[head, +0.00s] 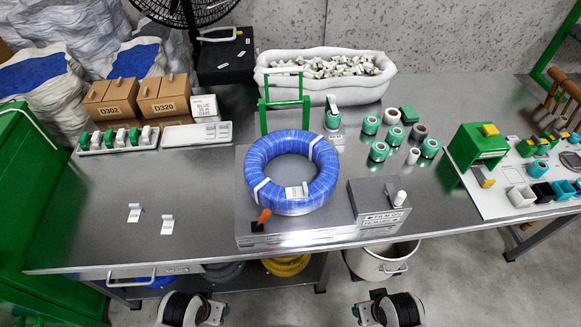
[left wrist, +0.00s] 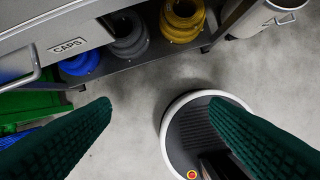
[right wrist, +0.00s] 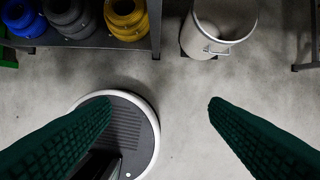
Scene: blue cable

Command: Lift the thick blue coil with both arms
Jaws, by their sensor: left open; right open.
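The thick blue coil (head: 325,165) lies flat on a low metal platform (head: 258,226) in the middle of the bench. White bands wrap it at several places and a white tag hangs at its front. My left arm's end shows at the bottom of the head view, left of the coil and in front of the bench. My right arm's end shows at the bottom, right of the coil. The left gripper (left wrist: 160,101) is open and empty above the floor. The right gripper (right wrist: 159,102) is also open and empty above the floor. Neither touches the coil.
A green frame (head: 284,103) stands behind the coil. Spools (head: 379,151) stand to the right. The bench's left part is mostly clear. A bucket (head: 382,262) stands below the front edge.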

